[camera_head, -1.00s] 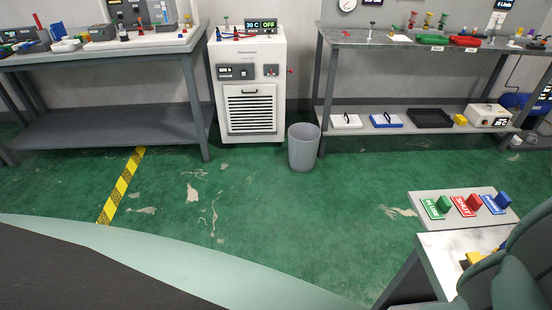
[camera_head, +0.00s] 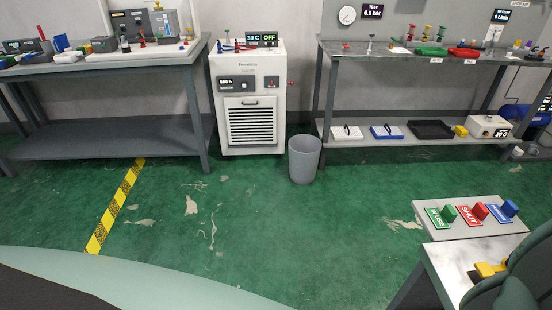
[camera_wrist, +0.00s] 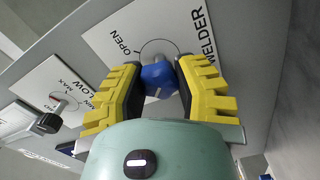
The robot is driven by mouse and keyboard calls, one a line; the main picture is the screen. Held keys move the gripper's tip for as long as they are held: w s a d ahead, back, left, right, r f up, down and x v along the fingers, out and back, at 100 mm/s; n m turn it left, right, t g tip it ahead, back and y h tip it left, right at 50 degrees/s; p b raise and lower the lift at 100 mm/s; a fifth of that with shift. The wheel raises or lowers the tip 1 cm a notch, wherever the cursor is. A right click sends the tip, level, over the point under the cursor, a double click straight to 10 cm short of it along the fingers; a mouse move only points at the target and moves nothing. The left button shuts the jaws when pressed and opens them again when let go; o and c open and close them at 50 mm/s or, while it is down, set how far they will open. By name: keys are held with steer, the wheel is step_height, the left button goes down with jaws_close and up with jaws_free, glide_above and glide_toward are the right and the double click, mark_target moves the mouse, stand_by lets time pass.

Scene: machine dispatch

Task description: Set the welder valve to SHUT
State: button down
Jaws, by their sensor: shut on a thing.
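In the wrist view, the welder valve is a blue knob (camera_wrist: 158,77) on a white plate (camera_wrist: 112,36) marked OPEN and WELDER. OPEN is printed at the plate's upper left; no SHUT mark can be read. My gripper (camera_wrist: 157,72) has its two yellow ridged fingers closed around the knob, one on each side. The fingers hide part of the plate, and I cannot tell exactly which way the knob points. In the head view, the knob is not visible.
In the head view, a grey bin (camera_head: 304,160) stands by a white chiller (camera_head: 250,100). Green, red and blue signs (camera_head: 470,214) lie at the lower right.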

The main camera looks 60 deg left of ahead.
steer(key=c, duration=0.6)
jaws_free()
steer(key=v, duration=1.2)
